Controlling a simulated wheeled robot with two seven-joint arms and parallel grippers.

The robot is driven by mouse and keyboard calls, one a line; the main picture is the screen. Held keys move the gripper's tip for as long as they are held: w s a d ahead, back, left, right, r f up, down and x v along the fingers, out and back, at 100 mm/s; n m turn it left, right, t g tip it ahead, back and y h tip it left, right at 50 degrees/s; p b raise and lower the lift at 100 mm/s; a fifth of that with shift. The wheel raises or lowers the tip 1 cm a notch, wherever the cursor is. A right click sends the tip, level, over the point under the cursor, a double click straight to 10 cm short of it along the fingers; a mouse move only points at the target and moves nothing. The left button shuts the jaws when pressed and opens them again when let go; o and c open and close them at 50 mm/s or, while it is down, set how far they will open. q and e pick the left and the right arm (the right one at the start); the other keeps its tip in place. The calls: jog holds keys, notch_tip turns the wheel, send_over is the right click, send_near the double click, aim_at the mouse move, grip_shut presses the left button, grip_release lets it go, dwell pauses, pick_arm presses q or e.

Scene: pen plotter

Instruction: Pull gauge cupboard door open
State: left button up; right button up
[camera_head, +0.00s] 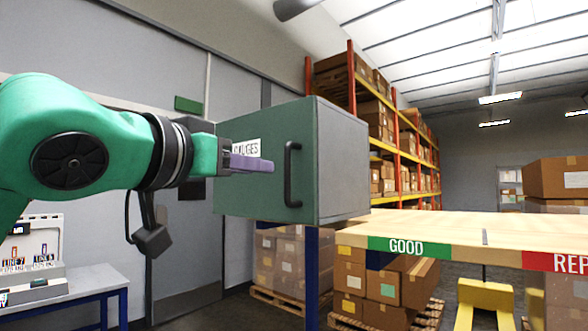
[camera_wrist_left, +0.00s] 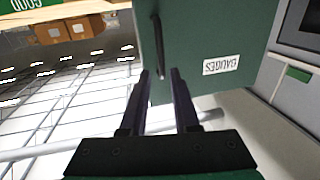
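My right gripper is not in view.
A wooden table (camera_head: 465,226) with GOOD and red-marked edge labels stands right of the cupboard. Racks of boxes (camera_head: 378,125) stand behind. A small bench (camera_head: 85,282) is at the lower left. Boxes on pallets (camera_head: 385,290) lie under the table.

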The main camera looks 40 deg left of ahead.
aim_at(286, 171)
pick_arm(q)
jog(key=p+x, duration=0.3)
jog(key=x, duration=0.8)
jog(key=shift+p, duration=0.4)
jog(key=shift+w, duration=0.3)
jog(key=shift+s, duration=0.35)
jog(key=shift+w, duration=0.15)
grip_shut()
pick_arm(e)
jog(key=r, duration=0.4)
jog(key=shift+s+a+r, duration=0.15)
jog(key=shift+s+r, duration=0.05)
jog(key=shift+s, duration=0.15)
